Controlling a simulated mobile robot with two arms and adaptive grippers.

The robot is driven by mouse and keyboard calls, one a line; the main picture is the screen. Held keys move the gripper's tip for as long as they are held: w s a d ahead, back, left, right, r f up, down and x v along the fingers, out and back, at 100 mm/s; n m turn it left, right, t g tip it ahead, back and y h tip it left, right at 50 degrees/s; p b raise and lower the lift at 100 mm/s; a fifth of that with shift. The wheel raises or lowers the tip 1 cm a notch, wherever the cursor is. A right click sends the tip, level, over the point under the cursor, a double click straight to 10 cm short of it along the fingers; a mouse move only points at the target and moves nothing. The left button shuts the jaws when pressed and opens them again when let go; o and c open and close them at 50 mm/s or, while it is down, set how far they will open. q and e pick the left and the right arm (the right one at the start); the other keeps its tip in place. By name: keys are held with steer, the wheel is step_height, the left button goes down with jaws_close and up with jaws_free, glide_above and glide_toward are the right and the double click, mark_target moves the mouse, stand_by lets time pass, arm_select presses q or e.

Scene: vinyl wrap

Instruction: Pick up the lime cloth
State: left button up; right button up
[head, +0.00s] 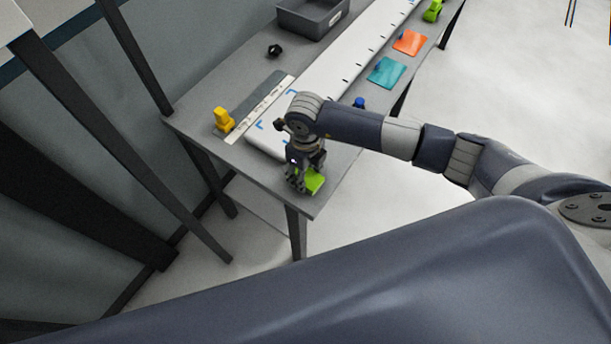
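The lime cloth (315,182) lies flat near the front corner of the grey table. My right gripper (298,184) points down over its left part and hides some of it. The fingers are small and dark here, so I cannot tell whether they are open or closed, or whether they touch the cloth. My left gripper is not in view.
The grey table (232,158) bears a long white board (335,75), an orange cloth (409,42), a teal cloth (386,73), a yellow object (224,120), a blue object (359,102), a small black object (274,50), a lime object (433,11) and a grey bin (312,17).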

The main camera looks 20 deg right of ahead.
stand_by(0.3)
steer(key=shift+r+b, duration=0.45)
steer(key=shift+r, duration=0.1)
step_height(320, 180, up, 2)
steer(key=shift+w+r+b, duration=0.1)
steer(key=shift+b, duration=0.65)
steer(key=s+a+r+b, duration=0.1)
steer(key=s+a+b, duration=0.4)
steer(key=s+a, duration=0.4)
steer(key=shift+s+a+r, duration=0.15)
steer(key=shift+s+r, duration=0.2)
steer(key=shift+s, duration=1.75)
steer(key=shift+o, duration=0.8)
steer(key=shift+c, duration=1.2)
steer(key=shift+f, duration=0.1)
